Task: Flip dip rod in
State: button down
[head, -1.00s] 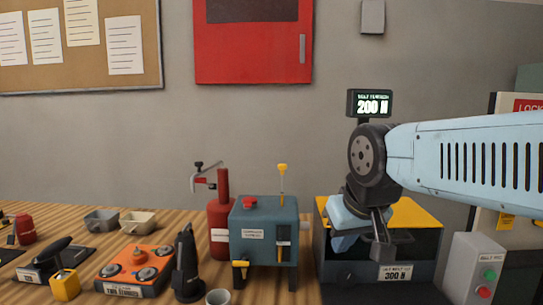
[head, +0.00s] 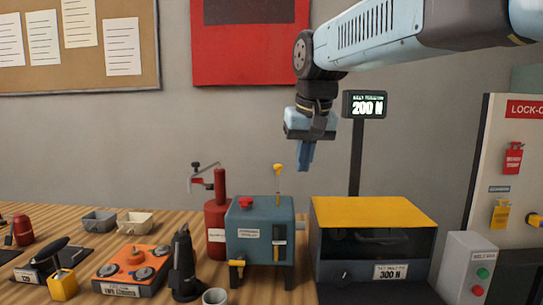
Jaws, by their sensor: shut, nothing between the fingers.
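A thin dip rod with a yellow knob (head: 278,170) stands upright out of the top of a teal box (head: 250,225). The box has a red button on top, a dark slot on its front and a small yellow tap low on its left. My gripper (head: 304,165) points down with its blue fingers shut and empty. The rod's lower end is hidden inside the box.
A red cylinder (head: 217,220) with a hand pump stands left of the teal box. A yellow-topped box (head: 375,215) and a display post (head: 356,160) stand to the right. A black tool (head: 184,265) and a cup (head: 215,297) are in front.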

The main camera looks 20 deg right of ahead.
aim_at(278, 166)
jog(key=w+r+m+g, duration=0.1)
jog(key=w+r, duration=0.4)
jog(key=w, duration=0.3)
jog(key=w+r+m+g, duration=0.1)
jog(key=w+r, duration=0.5)
jog(key=w, duration=0.2)
jog(key=shift+w+g, duration=0.2)
jog(key=shift+g, duration=0.2)
jog(key=shift+a, duration=0.1)
jog(key=f, duration=1.3)
jog(key=shift+w+f, duration=0.4)
